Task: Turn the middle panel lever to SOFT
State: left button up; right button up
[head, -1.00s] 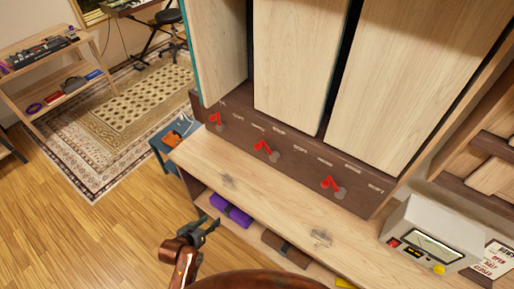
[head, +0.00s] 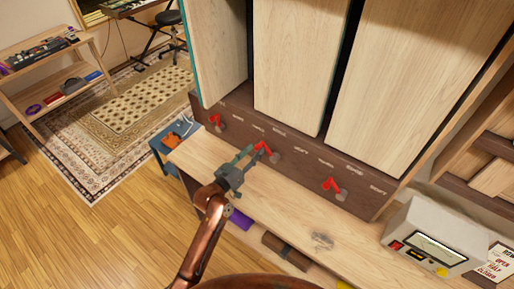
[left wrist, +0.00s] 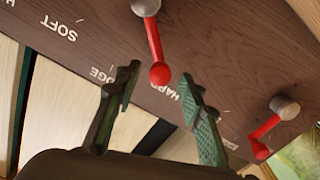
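The middle panel lever (head: 263,149) is red with a grey hub, on the dark brown panel strip (head: 305,170); in the head view it slants up and left from its hub. The left wrist view shows a red lever (left wrist: 153,40) with a round tip and printed SOFT (left wrist: 59,29) to its left, lettering inverted. My left gripper (head: 252,155) is at the middle lever. In the left wrist view its two fingers (left wrist: 160,76) are spread, with the lever's tip appearing between the fingertips; contact cannot be told. My right gripper is not in view.
Similar red levers sit at the left (head: 215,120) and right (head: 333,185) of the strip. Tall pale wood panels (head: 300,60) rise above it. A wooden ledge (head: 285,205) runs below. A white meter box (head: 435,235) stands at the right.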

pick_arm(q)
jog(key=shift+x, duration=1.45)
jog(key=shift+c, duration=0.3)
jog(key=c, duration=0.9)
grip_shut()
jog(key=shift+a, duration=0.15)
